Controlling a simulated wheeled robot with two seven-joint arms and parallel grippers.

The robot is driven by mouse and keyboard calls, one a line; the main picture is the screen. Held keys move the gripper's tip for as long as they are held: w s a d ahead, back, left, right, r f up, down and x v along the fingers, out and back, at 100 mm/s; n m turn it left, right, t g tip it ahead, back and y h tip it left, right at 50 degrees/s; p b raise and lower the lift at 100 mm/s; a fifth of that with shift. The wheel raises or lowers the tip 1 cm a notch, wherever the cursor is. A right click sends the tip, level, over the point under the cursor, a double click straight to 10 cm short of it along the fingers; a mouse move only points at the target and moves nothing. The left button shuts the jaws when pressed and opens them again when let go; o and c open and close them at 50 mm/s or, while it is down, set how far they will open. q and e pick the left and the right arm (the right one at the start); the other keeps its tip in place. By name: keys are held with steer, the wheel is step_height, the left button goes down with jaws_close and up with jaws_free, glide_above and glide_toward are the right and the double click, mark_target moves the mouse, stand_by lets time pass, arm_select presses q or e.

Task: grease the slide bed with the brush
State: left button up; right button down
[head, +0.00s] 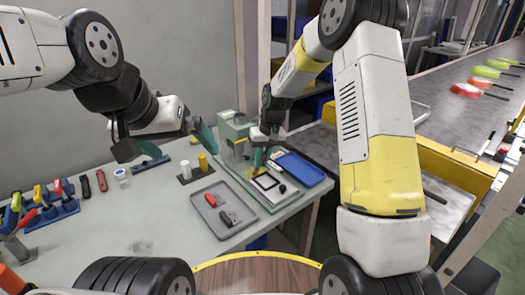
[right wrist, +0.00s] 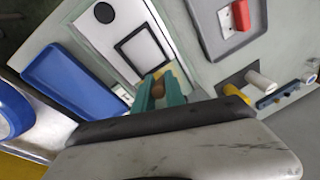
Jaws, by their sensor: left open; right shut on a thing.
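The slide bed (head: 256,190) is a pale plate on a grey-green machine on the bench, with a black square outline and a black round spot. It also shows in the right wrist view (right wrist: 118,30). My right gripper (head: 262,157) is over the bed's far end, its teal fingers shut on the brush. The brush (right wrist: 158,86) shows as a brown piece between the fingers; its bristles are mostly hidden, so I cannot tell whether they touch the bed. My left gripper (head: 203,136) is open and empty, raised over the bench left of the machine.
A blue tray (head: 300,169) lies right of the bed. A grey tray (head: 211,205) with red-and-dark pieces lies left of it. White and yellow cylinders (head: 203,162) stand behind. Tools in a blue rack (head: 52,215) are at far left. A conveyor (head: 455,120) carries coloured pans at right.

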steer(key=shift+s+a, duration=0.85)
steer(key=shift+a, duration=0.25)
steer(key=shift+w+d, duration=0.7)
steer(key=shift+d, duration=0.2)
steer(key=shift+w+d, duration=0.65)
steer(key=shift+d, duration=0.3)
steer(key=shift+w+d, duration=0.7)
steer(key=shift+d, duration=0.2)
steer(key=shift+s+a, duration=0.3)
steer(key=shift+a, duration=0.85)
steer(key=shift+s+a, duration=0.35)
steer(key=shift+a, duration=0.85)
steer(key=shift+s+a, duration=0.3)
steer(key=shift+a, duration=0.85)
steer(key=shift+w+d, duration=0.55)
steer(key=shift+d, duration=0.2)
steer(key=shift+d, duration=0.1)
